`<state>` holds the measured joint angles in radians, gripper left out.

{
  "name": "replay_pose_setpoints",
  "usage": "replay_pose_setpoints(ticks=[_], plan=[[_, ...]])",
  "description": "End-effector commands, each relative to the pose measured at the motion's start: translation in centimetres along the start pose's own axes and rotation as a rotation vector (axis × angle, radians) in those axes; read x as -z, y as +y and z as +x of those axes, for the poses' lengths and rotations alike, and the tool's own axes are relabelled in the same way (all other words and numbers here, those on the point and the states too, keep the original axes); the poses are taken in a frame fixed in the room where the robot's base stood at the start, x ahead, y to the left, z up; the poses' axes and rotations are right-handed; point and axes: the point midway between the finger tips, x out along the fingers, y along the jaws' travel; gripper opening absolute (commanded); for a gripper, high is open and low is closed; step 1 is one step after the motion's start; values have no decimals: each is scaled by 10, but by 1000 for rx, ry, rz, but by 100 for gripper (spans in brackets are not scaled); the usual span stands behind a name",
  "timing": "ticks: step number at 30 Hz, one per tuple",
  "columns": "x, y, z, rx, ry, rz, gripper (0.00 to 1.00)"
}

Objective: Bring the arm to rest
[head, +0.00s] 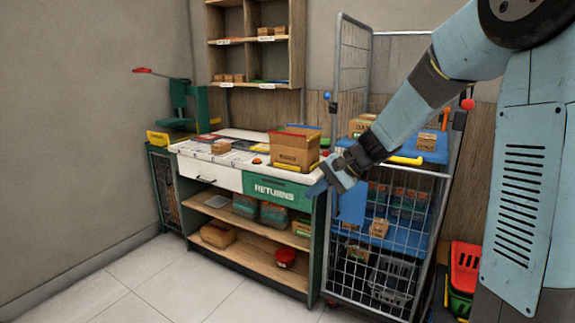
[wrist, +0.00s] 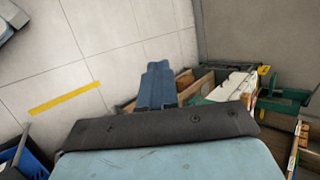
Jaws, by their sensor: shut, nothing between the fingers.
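My arm comes in from the upper right of the head view and reaches down to the left. My gripper (head: 319,187) is at its end, in front of the right end of the returns counter (head: 210,180) and the left side of the wire cage trolley (head: 341,90). In the wrist view my gripper (wrist: 156,68) shows its two blue fingers together, shut with nothing between them. Floor tiles and the counter lie beyond the fingers there. Whether the gripper touches the counter or cage cannot be told.
An open cardboard box (head: 291,152) stands on the counter's right end. A green press-like device (head: 183,105) with a red-tipped lever stands at the left. Red and green baskets (head: 465,268) are at lower right. The tiled floor (head: 150,285) in front is clear.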

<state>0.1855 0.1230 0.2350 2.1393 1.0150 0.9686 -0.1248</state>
Motion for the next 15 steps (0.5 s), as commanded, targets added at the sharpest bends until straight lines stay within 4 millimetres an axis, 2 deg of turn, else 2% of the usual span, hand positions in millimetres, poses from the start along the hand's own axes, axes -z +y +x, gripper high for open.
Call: replay_pose_setpoints(ticks=[3,15], plan=[[-27,8,-21,-80,40,-83,0],[-102,52,-90,-335,189,-320,0]])
